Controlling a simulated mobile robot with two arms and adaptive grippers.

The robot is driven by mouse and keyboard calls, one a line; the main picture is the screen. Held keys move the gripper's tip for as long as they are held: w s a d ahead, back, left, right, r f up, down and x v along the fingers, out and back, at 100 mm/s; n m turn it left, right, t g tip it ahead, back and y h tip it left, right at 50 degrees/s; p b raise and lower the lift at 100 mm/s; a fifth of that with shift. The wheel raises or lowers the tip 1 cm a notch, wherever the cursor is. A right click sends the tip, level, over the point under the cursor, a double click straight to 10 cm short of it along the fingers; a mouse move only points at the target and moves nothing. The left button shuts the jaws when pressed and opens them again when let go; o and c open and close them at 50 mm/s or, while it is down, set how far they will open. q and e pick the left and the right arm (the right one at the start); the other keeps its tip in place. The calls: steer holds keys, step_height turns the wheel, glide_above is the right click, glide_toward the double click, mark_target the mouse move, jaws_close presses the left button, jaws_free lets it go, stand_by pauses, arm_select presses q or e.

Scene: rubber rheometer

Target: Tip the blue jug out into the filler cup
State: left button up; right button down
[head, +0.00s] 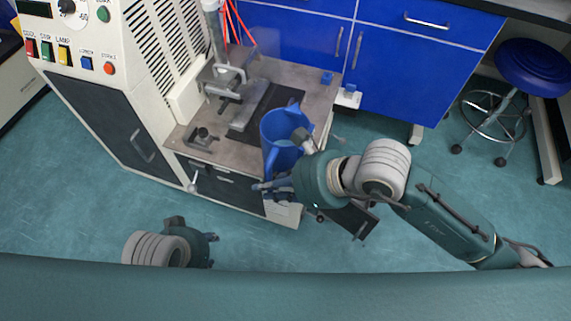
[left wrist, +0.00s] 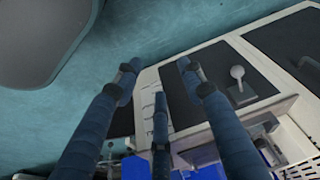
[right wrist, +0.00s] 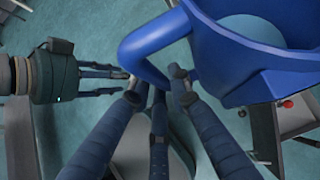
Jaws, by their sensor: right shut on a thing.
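The blue jug (head: 283,128) is in the head view, over the front right corner of the machine's bench, its open mouth facing up. I cannot tell exactly how far it tilts. My right gripper (head: 277,180) is shut on its handle, which shows between the fingers in the right wrist view (right wrist: 150,58). The jug's wall fills the upper right there (right wrist: 235,70). My left gripper (head: 213,249) is low, in front of the machine. Its fingers are spread and empty in the left wrist view (left wrist: 157,72). I cannot make out the filler cup for certain.
The bench (head: 315,75) carries a black mat (head: 265,108), a metal clamp (head: 228,80) and a small dark fitting (head: 203,136). Blue cabinets (head: 390,70) and a stool (head: 535,65) stand behind. The floor in front is clear.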

arm_select(q)
steer(key=shift+s+r+b, duration=0.35)
steer(key=shift+r+b, duration=0.05)
steer(key=shift+r, duration=0.25)
arm_select(e)
steer(key=shift+s+a+f, duration=0.2)
steer(key=shift+a+f, duration=0.1)
steer(key=shift+f, duration=0.15)
steer(key=shift+s+a+f, duration=0.2)
steer(key=shift+a+f, duration=0.05)
steer(key=shift+f, duration=0.2)
arm_select(q)
steer(key=shift+f, duration=0.15)
steer(key=shift+f, duration=0.1)
arm_select(e)
steer(key=s+f+m+g+y, duration=0.1)
steer(key=g, duration=0.1)
steer(key=s+f+g, duration=0.1)
steer(key=shift+s+a+m+g+y, duration=0.15)
steer(key=shift+a+m+g+y, duration=0.2)
steer(key=shift+m+g+y, duration=0.05)
